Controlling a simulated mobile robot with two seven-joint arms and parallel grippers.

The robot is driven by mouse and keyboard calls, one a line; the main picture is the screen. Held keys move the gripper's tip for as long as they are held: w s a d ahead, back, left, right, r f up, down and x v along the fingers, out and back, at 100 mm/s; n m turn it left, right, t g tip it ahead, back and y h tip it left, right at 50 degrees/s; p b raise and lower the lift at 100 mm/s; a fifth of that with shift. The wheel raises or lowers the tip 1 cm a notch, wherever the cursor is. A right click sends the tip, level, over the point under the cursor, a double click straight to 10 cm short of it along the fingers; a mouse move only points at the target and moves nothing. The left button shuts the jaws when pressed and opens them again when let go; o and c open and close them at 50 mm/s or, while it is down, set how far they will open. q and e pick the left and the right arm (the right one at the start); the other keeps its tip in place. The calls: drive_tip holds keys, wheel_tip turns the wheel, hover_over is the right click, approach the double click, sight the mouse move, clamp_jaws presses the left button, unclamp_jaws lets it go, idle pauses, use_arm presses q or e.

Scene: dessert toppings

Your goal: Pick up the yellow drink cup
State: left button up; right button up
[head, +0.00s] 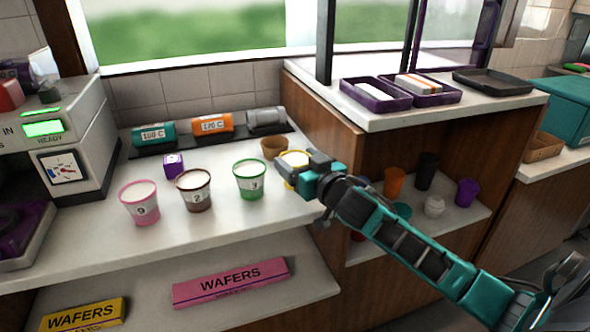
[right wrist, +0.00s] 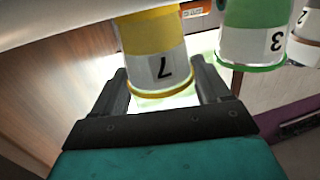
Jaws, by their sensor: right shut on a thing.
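The yellow drink cup (head: 294,160) stands at the right end of the white counter in the head view, partly hidden by my right gripper (head: 287,168). In the right wrist view the yellow cup (right wrist: 155,55) shows upside down with a white label and a number 7. It sits between the two fingers of my right gripper (right wrist: 168,88), which is shut on it. I cannot tell whether the cup is off the counter. My left gripper is not in view.
A green cup (head: 250,180), a brown cup (head: 194,190) and a pink cup (head: 140,203) stand in a row to the left. A small brown cup (head: 274,147) is just behind the yellow one. A wooden cabinet (head: 315,120) rises close on the right.

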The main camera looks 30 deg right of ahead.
drive_tip(key=c, duration=0.5)
